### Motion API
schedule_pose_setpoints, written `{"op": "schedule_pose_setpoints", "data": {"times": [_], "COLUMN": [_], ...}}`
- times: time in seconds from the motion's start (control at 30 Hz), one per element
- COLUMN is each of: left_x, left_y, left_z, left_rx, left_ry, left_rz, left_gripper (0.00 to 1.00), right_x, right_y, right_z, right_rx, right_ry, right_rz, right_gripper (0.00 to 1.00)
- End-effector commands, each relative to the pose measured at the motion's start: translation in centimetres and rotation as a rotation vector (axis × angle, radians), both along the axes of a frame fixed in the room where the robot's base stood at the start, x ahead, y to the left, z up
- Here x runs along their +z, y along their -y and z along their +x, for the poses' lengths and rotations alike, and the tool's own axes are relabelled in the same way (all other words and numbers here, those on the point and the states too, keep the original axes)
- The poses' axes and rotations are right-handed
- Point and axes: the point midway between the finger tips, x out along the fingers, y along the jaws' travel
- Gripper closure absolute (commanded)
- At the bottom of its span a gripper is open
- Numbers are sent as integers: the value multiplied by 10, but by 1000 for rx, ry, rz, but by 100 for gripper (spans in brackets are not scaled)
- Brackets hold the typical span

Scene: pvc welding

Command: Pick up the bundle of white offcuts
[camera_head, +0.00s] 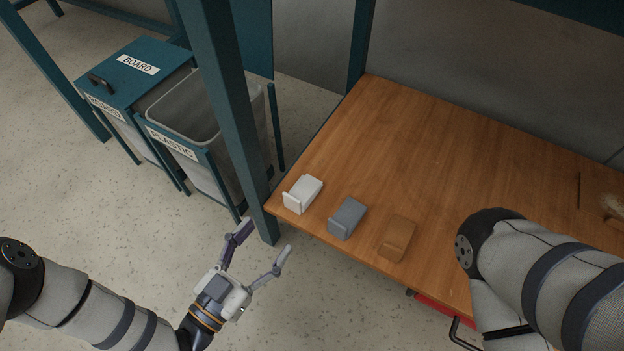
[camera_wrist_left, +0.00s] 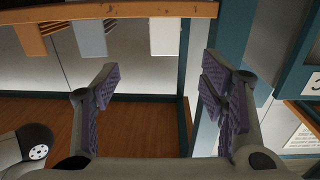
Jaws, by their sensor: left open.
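The bundle of white offcuts (camera_head: 303,194) lies at the left end of the wooden table, close to its front edge. A grey bundle (camera_head: 347,218) and a brown bundle (camera_head: 397,238) lie to its right in a row. My left gripper (camera_head: 264,242) is open and empty, off the table's front edge and apart from the white bundle. In the left wrist view, the white bundle (camera_wrist_left: 165,38) shows at the top beyond the open fingers (camera_wrist_left: 160,84). My right arm shows at the right of the head view, but its gripper is out of view.
The wooden table (camera_head: 450,150) is mostly clear behind the bundles. A teal post (camera_head: 228,110) stands at its left corner, near my left gripper. An open bin labelled PLASTIC (camera_head: 205,105) and a lidded bin labelled BOARD (camera_head: 135,75) stand beyond the post.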

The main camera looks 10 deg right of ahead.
Motion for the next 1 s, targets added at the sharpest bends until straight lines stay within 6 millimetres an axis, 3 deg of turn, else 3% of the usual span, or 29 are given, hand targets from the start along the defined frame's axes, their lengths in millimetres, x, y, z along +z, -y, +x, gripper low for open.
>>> {"op": "schedule_pose_setpoints", "data": {"times": [0.13, 0.5, 0.8, 0.87, 1.0], "left_x": [-3, 1, 4, 4, 4], "left_y": [22, 55, 63, 63, 62], "left_z": [27, 77, 86, 86, 86], "left_rx": [-2, -2, -2, -2, -2], "left_ry": [-1, -1, -1, -1, -1], "left_rz": [-3, -2, 1, 1, 1], "left_gripper": [35, 35, 35, 44, 76], "right_x": [-9, -28, -29, -29, -29], "right_y": [0, -2, -3, -3, -3], "right_z": [-3, -3, -4, -3, -3], "right_rx": [2, 4, 4, 4, 4], "right_ry": [-21, -35, -36, -36, -36], "right_rz": [1, 5, 7, 7, 7], "right_gripper": [100, 100, 100, 100, 100]}}
